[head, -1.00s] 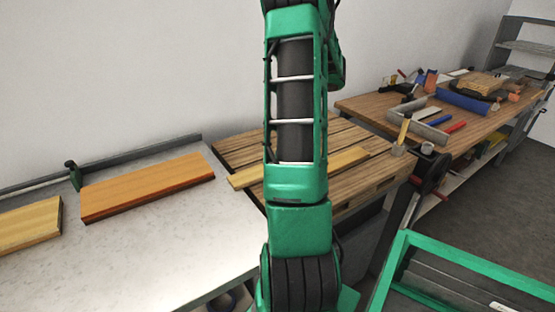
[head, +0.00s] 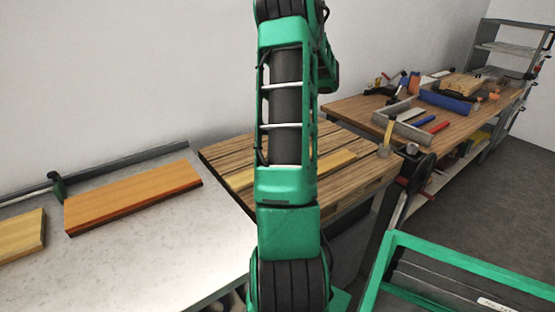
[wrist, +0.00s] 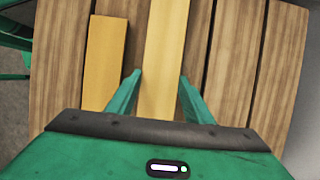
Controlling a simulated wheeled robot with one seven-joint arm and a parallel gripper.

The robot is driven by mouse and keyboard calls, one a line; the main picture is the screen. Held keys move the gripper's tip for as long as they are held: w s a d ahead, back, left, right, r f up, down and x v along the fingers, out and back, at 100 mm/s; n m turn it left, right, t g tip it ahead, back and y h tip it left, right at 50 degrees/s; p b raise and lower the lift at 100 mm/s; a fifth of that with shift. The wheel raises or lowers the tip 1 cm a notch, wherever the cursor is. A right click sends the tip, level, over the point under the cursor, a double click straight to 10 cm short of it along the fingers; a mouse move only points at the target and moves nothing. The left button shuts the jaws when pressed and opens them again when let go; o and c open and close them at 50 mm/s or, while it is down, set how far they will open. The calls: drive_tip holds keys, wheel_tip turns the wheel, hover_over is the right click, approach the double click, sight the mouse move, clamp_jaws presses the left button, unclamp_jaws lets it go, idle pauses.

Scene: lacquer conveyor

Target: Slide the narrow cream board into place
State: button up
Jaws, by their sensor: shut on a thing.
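In the wrist view, a narrow cream board (wrist: 165,50) lies lengthwise on brown slats (wrist: 228,60). My gripper (wrist: 160,75) is shut on it, one finger at each long side. A shorter, deeper yellow board (wrist: 106,60) lies parallel to its left, apart from it. In the head view, a pale strip (head: 334,161) crosses the slatted wooden top (head: 225,155) behind my arm; its middle is hidden, and I cannot tell which board it is. My gripper is not visible there.
At left, a grey counter (head: 150,265) carries an orange-brown board (head: 132,195) and a yellow board (head: 22,236). A workbench (head: 360,112) with a tray (head: 408,125) and tools stands back right. A green-framed cart (head: 450,256) is front right.

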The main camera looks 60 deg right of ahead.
drive_tip(key=shift+s+d, duration=0.7)
drive_tip(key=shift+d, duration=0.95)
drive_tip(key=shift+s+d, duration=0.65)
drive_tip(key=shift+d, duration=0.95)
drive_tip(key=shift+s+d, duration=0.7)
drive_tip(key=shift+d, duration=0.95)
drive_tip(key=o, duration=1.3)
drive_tip(key=shift+v, duration=5.35)
